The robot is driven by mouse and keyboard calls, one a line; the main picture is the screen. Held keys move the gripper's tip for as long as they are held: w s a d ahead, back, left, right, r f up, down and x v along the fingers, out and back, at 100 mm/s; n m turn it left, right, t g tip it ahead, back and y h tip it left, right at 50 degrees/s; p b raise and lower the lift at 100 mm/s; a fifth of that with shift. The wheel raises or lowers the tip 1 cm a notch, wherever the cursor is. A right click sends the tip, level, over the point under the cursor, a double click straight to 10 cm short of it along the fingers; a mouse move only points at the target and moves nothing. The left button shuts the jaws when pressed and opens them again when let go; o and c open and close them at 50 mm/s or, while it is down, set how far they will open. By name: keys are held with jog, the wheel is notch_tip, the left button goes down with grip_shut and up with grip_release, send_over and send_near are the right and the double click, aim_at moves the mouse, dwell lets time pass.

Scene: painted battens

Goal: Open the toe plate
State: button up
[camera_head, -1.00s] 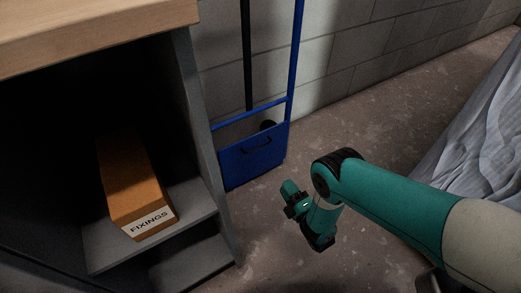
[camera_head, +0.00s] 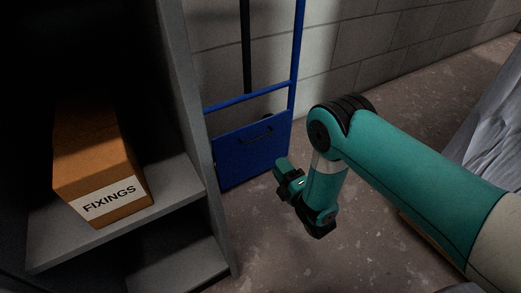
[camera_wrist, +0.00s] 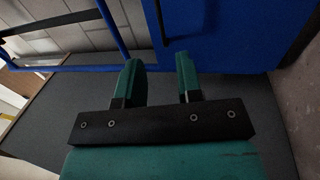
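The toe plate (camera_head: 250,155) is a blue panel low on a blue hand truck (camera_head: 297,55) against the block wall. It stands upright, folded up against the frame, with a dark handle (camera_head: 255,136) near its top. My gripper (camera_head: 279,166) is just right of the plate's lower right edge in the head view and seems apart from it. In the wrist view my gripper's two fingers (camera_wrist: 158,75) are spread with nothing between them. The blue toe plate (camera_wrist: 235,40) fills the upper right there, beyond the fingertips.
A grey shelf unit (camera_head: 185,95) stands close on the left of the hand truck, holding an orange-brown box marked FIXINGS (camera_head: 100,170). Bare floor (camera_head: 275,245) lies in front. A crumpled grey sheet (camera_head: 490,120) covers something at the right.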

jog(key=b+x, duration=0.4)
jog(key=x, duration=0.7)
jog(key=shift+w+a+b, duration=0.2)
jog(key=shift+w+b, duration=0.05)
jog(key=shift+b, duration=0.15)
jog(key=shift+r, duration=0.15)
jog(key=shift+c, duration=0.5)
grip_shut()
